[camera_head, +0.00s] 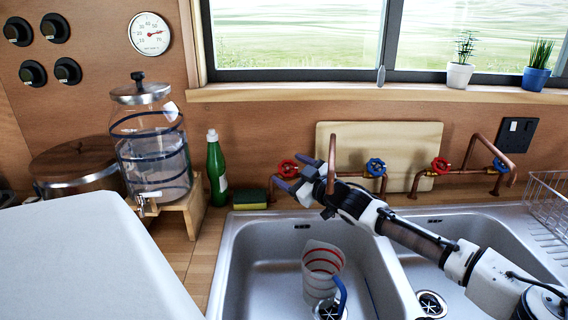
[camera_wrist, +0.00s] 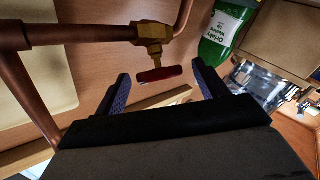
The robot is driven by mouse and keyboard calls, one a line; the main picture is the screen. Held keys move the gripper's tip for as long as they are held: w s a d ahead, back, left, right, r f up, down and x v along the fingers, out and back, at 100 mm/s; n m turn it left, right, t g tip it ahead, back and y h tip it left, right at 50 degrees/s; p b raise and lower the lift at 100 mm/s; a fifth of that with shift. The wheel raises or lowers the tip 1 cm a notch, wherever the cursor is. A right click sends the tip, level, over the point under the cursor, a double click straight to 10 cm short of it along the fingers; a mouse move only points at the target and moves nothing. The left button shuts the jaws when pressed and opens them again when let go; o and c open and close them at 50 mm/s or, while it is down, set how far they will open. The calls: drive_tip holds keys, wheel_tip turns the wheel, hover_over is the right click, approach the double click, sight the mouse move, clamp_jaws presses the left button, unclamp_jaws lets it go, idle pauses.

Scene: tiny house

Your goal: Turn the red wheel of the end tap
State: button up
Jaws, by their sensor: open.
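Copper pipework with red and blue wheels runs along the back wall behind the sink. The leftmost red wheel (camera_head: 288,168) is at the left end of the pipes, with a blue wheel (camera_head: 376,167) to its right. My gripper (camera_head: 290,183) is open beside that leftmost red wheel. In the wrist view the red wheel (camera_wrist: 160,74) shows edge-on below a brass valve body (camera_wrist: 153,40), in the gap between the two fingers of my gripper (camera_wrist: 162,87). Neither finger visibly touches it. Another red wheel (camera_head: 441,165) and blue wheel (camera_head: 500,165) sit farther right.
A green bottle (camera_head: 216,172) and a sponge (camera_head: 250,199) stand left of the tap. A glass dispenser (camera_head: 150,150) is farther left. A cutting board (camera_head: 412,135) leans behind the pipes. A striped cup (camera_head: 322,268) is in the left sink basin (camera_head: 262,240).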

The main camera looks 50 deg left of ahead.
sight(290, 169)
drive_tip(key=shift+a, duration=1.65)
drive_tip(key=shift+p, duration=0.4)
drive_tip(key=c, duration=1)
